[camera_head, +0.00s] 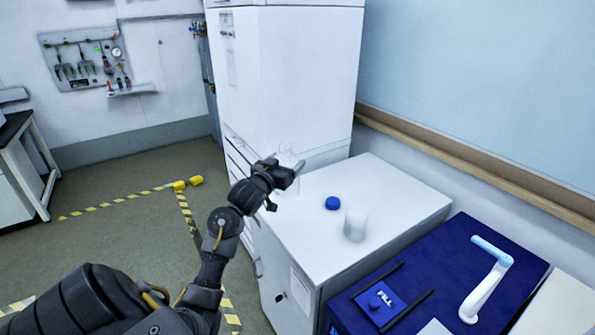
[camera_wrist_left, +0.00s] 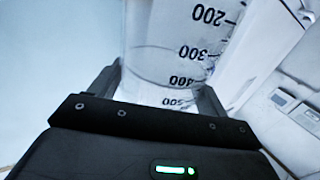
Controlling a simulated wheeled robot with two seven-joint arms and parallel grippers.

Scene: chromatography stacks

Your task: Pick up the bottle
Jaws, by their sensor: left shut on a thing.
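The bottle (camera_wrist_left: 180,40) is clear, with black volume marks, and fills the upper middle of the left wrist view. My left gripper (camera_wrist_left: 158,92) is shut on it, with one dark finger on each side. In the head view my left gripper (camera_head: 290,180) is at the left edge of the white cabinet top, in front of the tall white unit. There the bottle shows only as a faint clear outline, partly hidden by the gripper. I cannot tell whether its base touches the cabinet top. My right gripper is not in view.
A tall white unit (camera_head: 290,75) rises behind. Open floor lies left.

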